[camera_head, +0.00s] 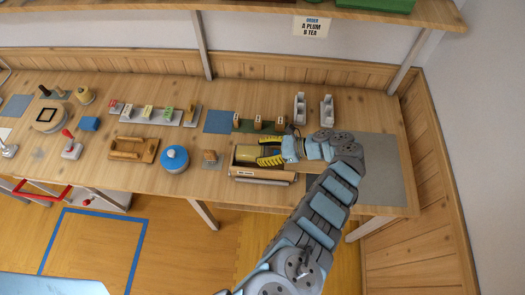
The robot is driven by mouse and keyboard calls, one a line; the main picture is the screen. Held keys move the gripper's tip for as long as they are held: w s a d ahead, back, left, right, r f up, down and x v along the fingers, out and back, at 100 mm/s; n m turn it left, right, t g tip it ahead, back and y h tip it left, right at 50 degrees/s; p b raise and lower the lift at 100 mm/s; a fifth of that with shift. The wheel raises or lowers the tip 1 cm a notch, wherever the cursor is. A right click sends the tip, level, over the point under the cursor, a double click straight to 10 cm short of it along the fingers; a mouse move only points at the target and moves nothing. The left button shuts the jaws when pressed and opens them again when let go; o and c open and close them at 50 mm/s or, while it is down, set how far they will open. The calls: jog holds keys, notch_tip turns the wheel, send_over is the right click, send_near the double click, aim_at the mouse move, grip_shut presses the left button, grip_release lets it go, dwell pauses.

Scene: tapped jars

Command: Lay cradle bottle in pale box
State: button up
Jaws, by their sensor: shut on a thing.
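My gripper (258,151), with yellow and black fingers, reaches in from the right. It is shut on a yellowish-tan bottle (245,154), which lies on its side between the fingers. The bottle is over or inside the pale box (262,173), near the table's front edge; I cannot tell whether it touches the floor of the box. My fingers and wrist hide part of the bottle and of the box's right side. A brown wooden cradle (133,149) stands to the left, with no bottle visible in it.
Grey holders (299,109) stand at the back. A grey mat (383,165) at right is bare.

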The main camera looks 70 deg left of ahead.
dwell(0.3)
jog(key=o, duration=1.3)
jog(key=shift+w+r, duration=0.1)
jog(key=shift+r, duration=0.05)
jog(key=shift+r, duration=4.9)
